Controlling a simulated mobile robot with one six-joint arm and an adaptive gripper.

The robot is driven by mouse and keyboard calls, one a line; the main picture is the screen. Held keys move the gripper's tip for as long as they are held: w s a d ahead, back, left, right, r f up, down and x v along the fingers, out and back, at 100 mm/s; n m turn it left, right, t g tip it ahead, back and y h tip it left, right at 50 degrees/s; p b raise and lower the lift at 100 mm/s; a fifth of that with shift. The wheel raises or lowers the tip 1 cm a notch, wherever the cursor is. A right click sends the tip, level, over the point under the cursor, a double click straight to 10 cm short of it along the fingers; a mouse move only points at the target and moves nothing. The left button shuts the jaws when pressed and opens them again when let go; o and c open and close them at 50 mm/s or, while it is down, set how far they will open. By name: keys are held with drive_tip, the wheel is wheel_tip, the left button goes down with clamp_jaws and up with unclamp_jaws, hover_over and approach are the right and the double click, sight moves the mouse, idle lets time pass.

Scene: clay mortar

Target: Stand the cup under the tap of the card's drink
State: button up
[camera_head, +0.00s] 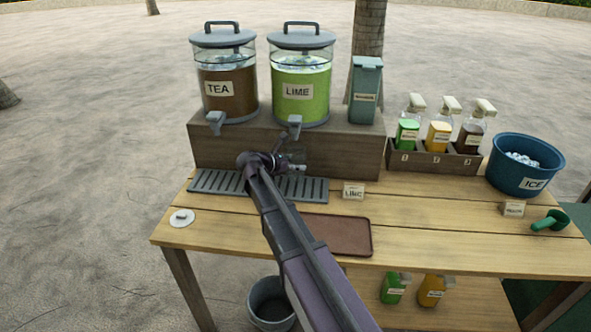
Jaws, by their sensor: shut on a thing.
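The lime dispenser (301,88), filled with green drink, stands on a wooden riser, its grey tap (294,123) facing me. The tea dispenser (224,87), with brown drink, stands to its left with its own tap (215,118). A small white card (354,191) on the table reads LIME. My gripper (287,164) is over the grey drip grate, just below the lime tap. It is shut on what looks like a clear cup (298,157), partly hidden by the gripper. Whether the cup touches the grate I cannot tell.
The slotted drip grate (213,184) runs along the riser's front. A brown tray (341,234) lies nearer. A bottle rack (432,159) and a blue ice bucket (518,172) stand right, with a green scoop (549,221). A round white disc (181,219) lies left.

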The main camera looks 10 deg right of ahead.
drive_tip(key=shift+w, duration=0.55)
drive_tip(key=shift+w+f+b, duration=0.2)
drive_tip(key=shift+f+b, duration=0.1)
wheel_tip(320, 180, down, 3)
drive_tip(key=b, duration=0.3)
drive_tip(key=shift+s, duration=0.1)
drive_tip(key=shift+f, duration=0.25)
drive_tip(key=o, duration=0.8)
drive_tip(key=shift+c, duration=0.2)
drive_tip(key=shift+r, duration=0.15)
